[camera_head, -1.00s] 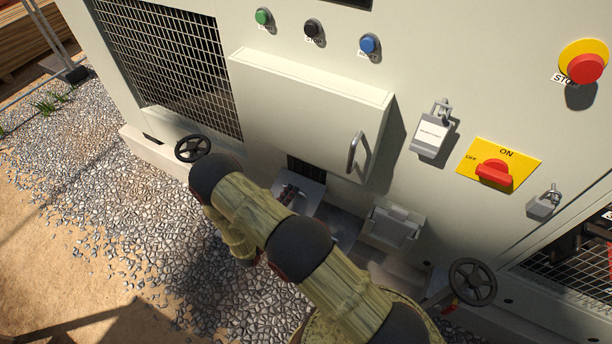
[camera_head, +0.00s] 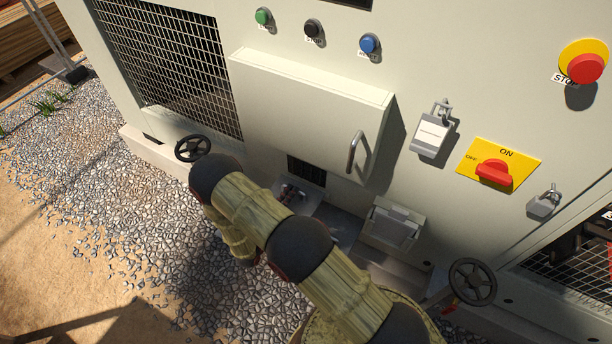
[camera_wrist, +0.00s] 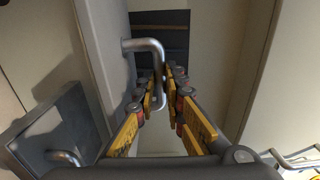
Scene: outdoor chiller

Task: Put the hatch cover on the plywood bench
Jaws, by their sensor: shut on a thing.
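A small grey metal panel (camera_head: 314,200), which I take to be the hatch cover, shows low on the chiller's front, below the dark slatted opening (camera_head: 305,171). My arm hides part of it. In the wrist view, a bent silver handle (camera_wrist: 142,44) stands out from a grey panel (camera_wrist: 97,55). My gripper (camera_wrist: 163,82) has its yellow-padded fingers close together around the lower part of this handle. I cannot make out the plywood bench in any view.
A large raised door with a handle (camera_head: 355,152) sits just above. Handwheels (camera_head: 193,148) (camera_head: 472,281) stick out. Gravel (camera_head: 110,185) at left is open.

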